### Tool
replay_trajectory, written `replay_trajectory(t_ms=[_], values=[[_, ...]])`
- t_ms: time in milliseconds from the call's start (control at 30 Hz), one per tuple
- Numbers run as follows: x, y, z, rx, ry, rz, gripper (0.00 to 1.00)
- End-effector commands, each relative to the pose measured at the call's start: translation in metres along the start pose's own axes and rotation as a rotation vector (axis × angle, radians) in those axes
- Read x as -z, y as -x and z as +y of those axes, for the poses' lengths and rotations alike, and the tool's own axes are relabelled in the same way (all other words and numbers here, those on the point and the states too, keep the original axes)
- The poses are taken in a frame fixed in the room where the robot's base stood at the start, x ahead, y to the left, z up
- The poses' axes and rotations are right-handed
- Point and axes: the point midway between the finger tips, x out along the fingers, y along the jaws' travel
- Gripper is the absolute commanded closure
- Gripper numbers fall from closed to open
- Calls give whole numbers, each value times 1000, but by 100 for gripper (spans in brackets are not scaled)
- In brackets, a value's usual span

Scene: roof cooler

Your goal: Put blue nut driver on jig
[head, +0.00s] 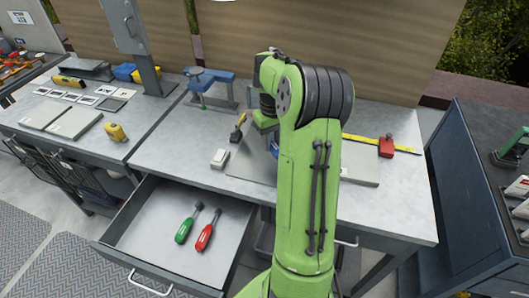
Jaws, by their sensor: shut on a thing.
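The blue nut driver (275,150) shows as a small blue patch just below my gripper (270,140), over the middle of the right workbench. My gripper is shut on it, pointing down, and its fingers are mostly hidden behind my green arm. A flat grey plate (245,164) lies on the bench below and looks like the jig. My arm covers its middle, so I cannot tell whether the driver touches it.
An open drawer (150,232) below the bench holds a green screwdriver (186,226) and a red one (208,232). A small white box (220,158), a yellow-and-black tool (238,128), a blue vise (209,82) and a red tape measure (386,148) stand around the plate.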

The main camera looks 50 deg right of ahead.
Motion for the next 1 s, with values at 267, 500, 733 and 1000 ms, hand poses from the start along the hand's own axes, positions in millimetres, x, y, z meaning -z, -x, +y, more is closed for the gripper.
replay_trajectory(t_ms=[267, 500, 733, 1000], values=[[0, -59, -1, 2, 0, -2, 100], [0, -69, 0, -1, 0, 1, 100], [0, -74, -1, -1, 0, 1, 100], [0, -72, 0, 0, 0, 1, 44]])
